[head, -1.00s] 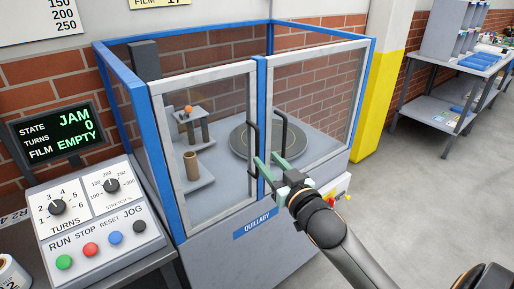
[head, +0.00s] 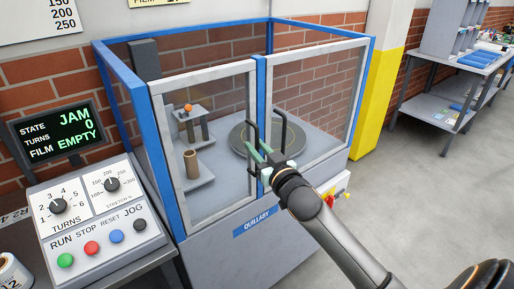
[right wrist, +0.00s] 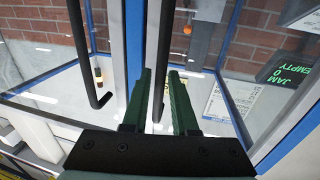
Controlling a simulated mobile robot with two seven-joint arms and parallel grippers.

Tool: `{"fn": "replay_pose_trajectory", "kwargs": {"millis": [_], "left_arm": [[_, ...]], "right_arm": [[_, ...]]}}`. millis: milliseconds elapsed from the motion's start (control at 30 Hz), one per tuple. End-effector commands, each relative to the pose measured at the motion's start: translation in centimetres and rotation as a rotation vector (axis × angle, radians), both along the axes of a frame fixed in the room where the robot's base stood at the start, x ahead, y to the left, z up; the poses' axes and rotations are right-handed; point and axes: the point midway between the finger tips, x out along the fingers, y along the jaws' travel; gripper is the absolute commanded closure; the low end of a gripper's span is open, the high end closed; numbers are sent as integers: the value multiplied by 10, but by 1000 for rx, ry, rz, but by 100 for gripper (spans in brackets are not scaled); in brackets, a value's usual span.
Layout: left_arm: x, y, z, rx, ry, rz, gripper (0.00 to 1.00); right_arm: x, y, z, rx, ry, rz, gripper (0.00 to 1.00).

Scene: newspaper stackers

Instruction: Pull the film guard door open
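The guard cabinet has two framed clear doors, a left door (head: 205,75) and a right door (head: 318,52), both closed. The left door's black bar handle (head: 251,132) and the right door's black handle (head: 282,128) stand on either side of the blue middle post (head: 261,85). My right gripper (head: 257,147) is at the left door's handle. In the right wrist view, the left door's handle (right wrist: 165,45) runs between the open green fingers (right wrist: 161,90), with gaps visible beside it. The right door's handle (right wrist: 80,45) is outside the fingers. My left gripper is out of view.
A control panel (head: 90,205) and a screen reading JAM (head: 57,132) stand left of the cabinet. Inside are a round turntable (head: 240,140) and a brown tube (head: 191,163). A bench (head: 440,95) is at the far right, with open floor before it.

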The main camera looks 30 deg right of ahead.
Motion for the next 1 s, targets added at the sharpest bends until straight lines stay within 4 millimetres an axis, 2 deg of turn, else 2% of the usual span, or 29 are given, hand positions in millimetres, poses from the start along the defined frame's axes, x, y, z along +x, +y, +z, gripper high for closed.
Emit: {"fn": "replay_pose_trajectory", "kwargs": {"millis": [33,200,233,1000], "left_arm": [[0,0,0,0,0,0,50],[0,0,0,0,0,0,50],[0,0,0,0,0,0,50],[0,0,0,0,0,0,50]], "right_arm": [[0,0,0,0,0,0,80],[0,0,0,0,0,0,99],[0,0,0,0,0,0,100],[0,0,0,1,1,0,100]]}}
